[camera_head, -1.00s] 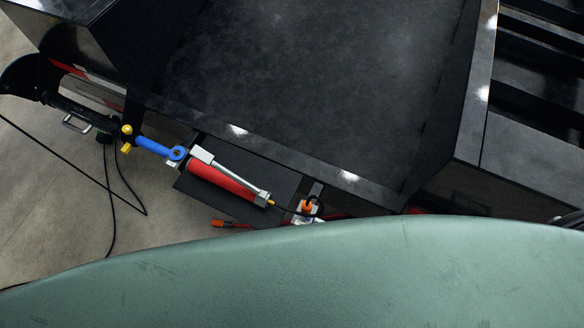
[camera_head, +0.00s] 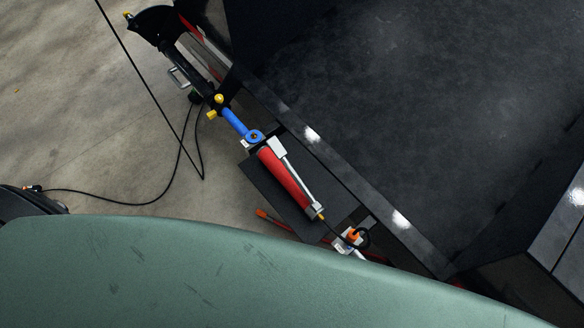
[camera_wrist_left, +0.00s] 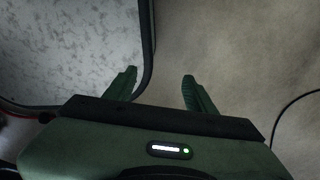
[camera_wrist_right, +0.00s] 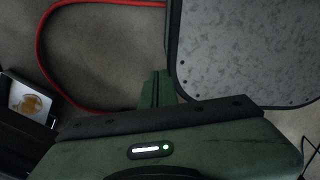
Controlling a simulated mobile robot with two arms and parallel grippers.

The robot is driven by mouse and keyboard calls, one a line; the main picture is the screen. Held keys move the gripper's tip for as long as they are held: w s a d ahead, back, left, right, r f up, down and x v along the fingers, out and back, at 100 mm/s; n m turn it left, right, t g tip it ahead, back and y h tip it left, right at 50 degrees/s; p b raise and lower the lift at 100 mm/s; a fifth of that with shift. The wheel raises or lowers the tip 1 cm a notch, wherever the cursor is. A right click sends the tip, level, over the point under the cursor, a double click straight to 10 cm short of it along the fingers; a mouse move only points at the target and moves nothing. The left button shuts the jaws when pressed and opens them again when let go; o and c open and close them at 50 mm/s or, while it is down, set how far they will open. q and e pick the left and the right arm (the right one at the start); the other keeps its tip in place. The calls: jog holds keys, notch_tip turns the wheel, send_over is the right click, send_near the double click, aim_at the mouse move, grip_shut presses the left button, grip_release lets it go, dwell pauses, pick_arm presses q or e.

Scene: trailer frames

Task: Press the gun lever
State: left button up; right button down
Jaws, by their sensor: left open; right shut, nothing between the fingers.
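The gun (camera_head: 283,178) has a red barrel and a silver lever (camera_head: 296,170) along its upper right side. It lies slantwise on a dark plate (camera_head: 262,186) beside the trailer frame in the head view. A blue piece (camera_head: 236,123) joins its upper end. Neither gripper shows in the head view, and the gun is not recognisable in the wrist views. My left gripper (camera_wrist_left: 160,80) is open and empty over bare floor in the left wrist view. My right gripper (camera_wrist_right: 156,85) is shut and empty, close to a grey speckled panel (camera_wrist_right: 245,50) in the right wrist view.
The large dark trailer bed (camera_head: 420,90) fills the right of the head view. A black cable (camera_head: 150,200) trails over the open concrete floor at left. A red hose (camera_wrist_right: 42,50) curves beside my right gripper. A grey speckled panel (camera_wrist_left: 70,45) stands left of my left gripper.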

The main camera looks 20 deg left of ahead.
pick_arm(q)
jog(key=c, duration=0.3)
jog(key=w+a, duration=0.1)
jog(key=w+a+t, duration=0.1)
jog(key=w, duration=0.1)
jog(key=shift+r, duration=0.2)
grip_shut()
jog(key=w+a+r+m+t+b, duration=0.15)
jog(key=w+a+r+t, duration=0.25)
jog(key=w+r, duration=0.5)
jog(key=w+a+r+m+t+b, duration=0.1)
jog(key=w+a+r+t+b, duration=0.3)
jog(key=w, duration=1)
jog(key=w+d+r+m+t+h, duration=0.1)
jog(key=w+d+r+m+h, duration=0.1)
jog(key=r, duration=0.6)
jog(key=w+d+r+m+t+h, duration=0.1)
jog(key=w+d+r+m+h, duration=0.1)
jog(key=d+r, duration=0.3)
jog(key=w+d+r+m+t+h+b, duration=0.1)
jog(key=w+d+r+m+h, duration=0.1)
jog(key=r, duration=0.9)
jog(key=shift+w+d+r+h, duration=0.3)
jog(key=shift+w+d+h, duration=0.2)
jog(key=shift+d+h, duration=0.25)
